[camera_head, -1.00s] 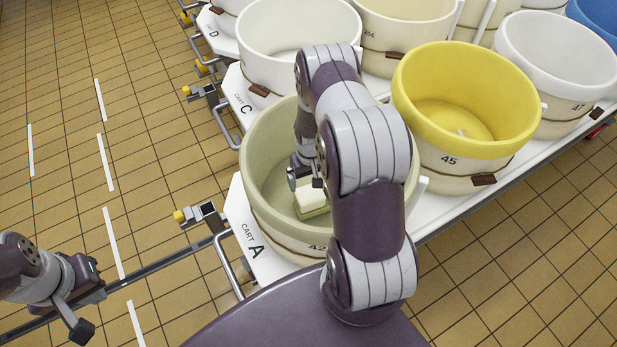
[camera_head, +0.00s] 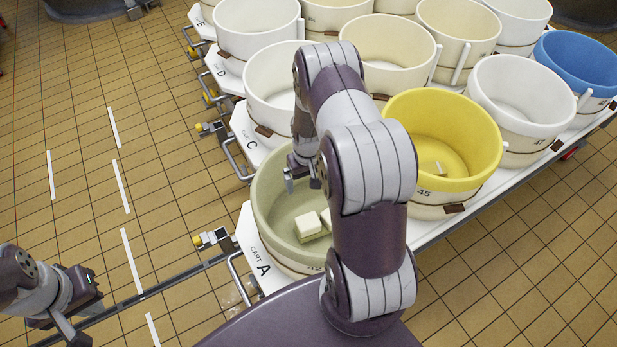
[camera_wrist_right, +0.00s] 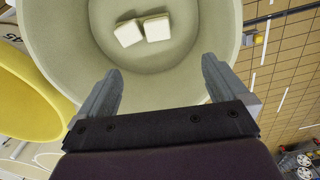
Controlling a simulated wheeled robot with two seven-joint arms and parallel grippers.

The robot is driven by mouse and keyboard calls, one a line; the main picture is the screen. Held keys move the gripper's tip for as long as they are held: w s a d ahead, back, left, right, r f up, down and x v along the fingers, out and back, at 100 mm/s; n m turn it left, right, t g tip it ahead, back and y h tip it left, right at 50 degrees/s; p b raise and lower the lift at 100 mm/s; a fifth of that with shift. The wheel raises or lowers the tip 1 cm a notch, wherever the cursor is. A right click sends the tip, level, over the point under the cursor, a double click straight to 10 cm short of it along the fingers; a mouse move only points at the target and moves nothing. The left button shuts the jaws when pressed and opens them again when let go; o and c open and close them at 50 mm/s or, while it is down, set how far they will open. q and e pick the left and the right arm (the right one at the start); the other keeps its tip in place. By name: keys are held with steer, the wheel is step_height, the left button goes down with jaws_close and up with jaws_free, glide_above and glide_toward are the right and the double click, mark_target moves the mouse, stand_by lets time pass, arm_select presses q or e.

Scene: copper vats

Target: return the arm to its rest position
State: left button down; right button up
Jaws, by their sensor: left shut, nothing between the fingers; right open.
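My right arm reaches out over the pale green vat (camera_head: 262,215) on cart A. My right gripper (camera_head: 303,182) is open and empty above the vat's opening, its fingertips apart from the blocks. In the right wrist view its two fingers (camera_wrist_right: 160,88) are spread wide with nothing between them. Two cream blocks lie on the vat floor; one (camera_head: 308,225) is plain to see and the other is partly hidden by my arm in the head view. Both blocks (camera_wrist_right: 143,29) show side by side in the right wrist view. My left gripper (camera_head: 82,312) is shut and empty at the lower left, above the floor.
A yellow vat (camera_head: 445,105) stands right of the green one; it also shows in the right wrist view (camera_wrist_right: 30,95). White and cream vats (camera_head: 270,85) and a blue vat (camera_head: 578,65) fill the carts behind. Tiled floor (camera_head: 90,190) lies open at left.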

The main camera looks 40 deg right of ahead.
arm_select(q)
step_height(320, 180, down, 9)
steer(key=b, duration=0.9)
steer(key=shift+r, duration=0.15)
arm_select(e)
steer(key=s+a+r+n, duration=0.1)
steer(key=s+a+r, duration=0.4)
steer(key=a+r, duration=0.1)
steer(key=s+a+r+n+t, duration=0.1)
steer(key=s+a+r+n, duration=0.1)
steer(key=s+a+r, duration=0.3)
steer(key=a+r, duration=0.1)
steer(key=a, duration=0.3)
steer(key=shift+s+a+r, duration=0.2)
steer(key=shift+s+r, duration=0.05)
steer(key=shift+r, duration=0.15)
arm_select(q)
steer(key=shift+s+a, duration=0.2)
arm_select(e)
steer(key=shift+s, duration=0.1)
